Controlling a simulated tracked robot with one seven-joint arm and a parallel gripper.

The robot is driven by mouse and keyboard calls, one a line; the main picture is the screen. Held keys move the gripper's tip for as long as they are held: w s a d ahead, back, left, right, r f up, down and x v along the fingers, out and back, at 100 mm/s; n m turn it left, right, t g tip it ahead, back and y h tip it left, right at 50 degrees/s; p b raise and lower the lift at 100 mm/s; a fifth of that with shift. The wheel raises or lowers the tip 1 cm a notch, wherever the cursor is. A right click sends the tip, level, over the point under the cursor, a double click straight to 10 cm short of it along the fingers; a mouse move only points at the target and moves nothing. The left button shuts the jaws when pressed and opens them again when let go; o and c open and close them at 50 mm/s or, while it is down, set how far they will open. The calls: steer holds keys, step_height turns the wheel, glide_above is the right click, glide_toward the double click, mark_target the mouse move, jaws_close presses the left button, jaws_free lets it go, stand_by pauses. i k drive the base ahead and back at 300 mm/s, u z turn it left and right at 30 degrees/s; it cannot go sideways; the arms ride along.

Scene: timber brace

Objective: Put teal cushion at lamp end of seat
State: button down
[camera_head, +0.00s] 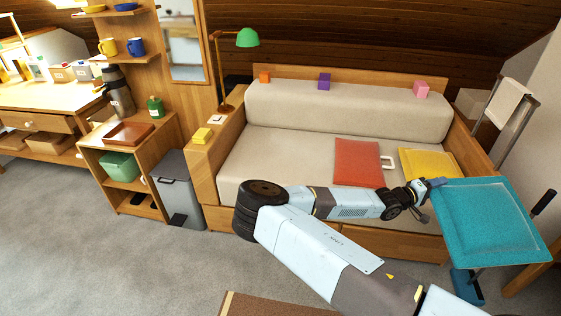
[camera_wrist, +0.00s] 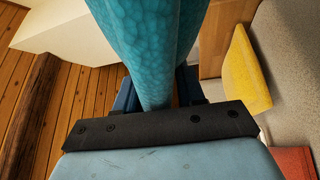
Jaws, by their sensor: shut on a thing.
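The teal cushion (camera_head: 487,218) is held in my gripper (camera_head: 437,184) at the right front, beyond the right end of the seat. In the wrist view the teal cushion (camera_wrist: 145,45) rises from between the jaws of my gripper (camera_wrist: 158,100). The beige seat (camera_head: 285,150) stands in the middle. The green-shaded lamp (camera_head: 247,38) stands at the seat's left end. That end of the seat is bare. A red cushion (camera_head: 358,162) and a yellow cushion (camera_head: 428,166) lie on the right part of the seat.
A yellow block (camera_head: 202,135) is on the left armrest. A grey bin (camera_head: 179,188) stands left of the seat. A metal rail with a white cloth (camera_head: 507,99) stands at the right.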

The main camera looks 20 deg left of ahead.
mark_target(265, 163)
steer(key=k, duration=0.4)
steer(key=u, duration=0.25)
steer(key=i, duration=0.85)
steer(key=u, duration=0.8)
steer(key=i, duration=1.3)
steer(key=z, duration=0.5)
